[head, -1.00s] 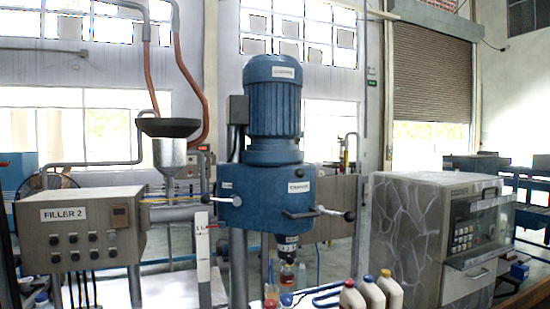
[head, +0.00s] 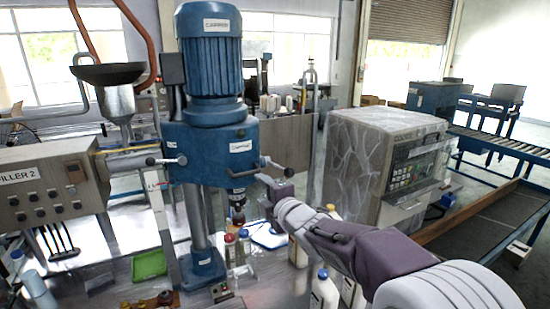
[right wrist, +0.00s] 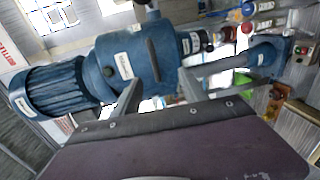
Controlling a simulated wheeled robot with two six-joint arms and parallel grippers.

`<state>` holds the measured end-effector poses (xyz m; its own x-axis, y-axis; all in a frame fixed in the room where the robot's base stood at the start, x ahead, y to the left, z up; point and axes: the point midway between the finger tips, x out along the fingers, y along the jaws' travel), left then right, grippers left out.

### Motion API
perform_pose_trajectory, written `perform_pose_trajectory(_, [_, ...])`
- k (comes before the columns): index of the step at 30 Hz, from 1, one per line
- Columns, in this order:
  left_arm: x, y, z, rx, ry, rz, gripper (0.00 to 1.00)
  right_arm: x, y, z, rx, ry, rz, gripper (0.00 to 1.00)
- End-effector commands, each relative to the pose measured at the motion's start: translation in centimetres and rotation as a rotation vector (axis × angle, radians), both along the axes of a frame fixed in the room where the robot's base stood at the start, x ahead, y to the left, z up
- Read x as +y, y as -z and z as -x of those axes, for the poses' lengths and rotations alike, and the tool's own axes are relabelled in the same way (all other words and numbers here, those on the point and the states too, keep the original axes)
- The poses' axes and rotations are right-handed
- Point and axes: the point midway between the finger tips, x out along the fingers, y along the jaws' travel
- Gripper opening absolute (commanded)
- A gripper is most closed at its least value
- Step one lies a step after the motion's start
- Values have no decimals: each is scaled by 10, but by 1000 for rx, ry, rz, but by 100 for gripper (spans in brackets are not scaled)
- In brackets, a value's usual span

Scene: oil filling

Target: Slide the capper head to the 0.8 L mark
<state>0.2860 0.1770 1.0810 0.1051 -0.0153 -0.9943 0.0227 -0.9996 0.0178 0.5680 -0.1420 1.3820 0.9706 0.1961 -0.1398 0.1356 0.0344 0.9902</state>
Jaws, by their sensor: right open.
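The blue capper head (head: 212,150), with its motor (head: 210,50) on top, sits on an upright column (head: 197,225) in the head view. A lever with a black knob (head: 289,172) sticks out on its right, and another knob (head: 151,161) is on its left. A white scale strip (head: 157,200) stands left of the column; its marks are too small to read. My right gripper (head: 276,192) is beside the right lever, just below its knob. In the right wrist view the open fingers (right wrist: 158,88) point at the capper head (right wrist: 135,65), which appears turned sideways. My left gripper is not in view.
Bottles (head: 323,290) stand under my right arm.

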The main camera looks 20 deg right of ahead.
Motion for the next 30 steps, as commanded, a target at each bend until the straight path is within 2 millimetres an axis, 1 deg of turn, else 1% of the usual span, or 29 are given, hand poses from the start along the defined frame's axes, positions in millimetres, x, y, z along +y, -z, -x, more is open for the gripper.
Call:
perform_pose_trajectory(1, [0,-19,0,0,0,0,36,-1,-17,0,4,3,-1,51])
perform_pose_trajectory(3, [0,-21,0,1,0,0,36,-2,-18,0,6,6,-2,51])
perform_pose_trajectory(8, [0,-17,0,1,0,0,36,-2,-14,-1,9,6,-5,51])
perform_pose_trajectory(11, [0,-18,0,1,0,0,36,-1,-13,-7,9,6,-5,51])
perform_pose_trajectory(14, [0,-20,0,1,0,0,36,2,-10,-21,11,5,-6,51])
perform_pose_trajectory(22, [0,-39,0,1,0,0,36,11,-5,-69,14,7,-7,51])
perform_pose_trajectory(24, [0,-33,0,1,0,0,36,14,0,-80,9,6,-6,51])
perform_pose_trajectory(27, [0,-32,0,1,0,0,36,16,1,-93,10,7,-6,51])
perform_pose_trajectory(30, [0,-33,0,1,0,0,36,18,2,-101,9,7,-6,51])
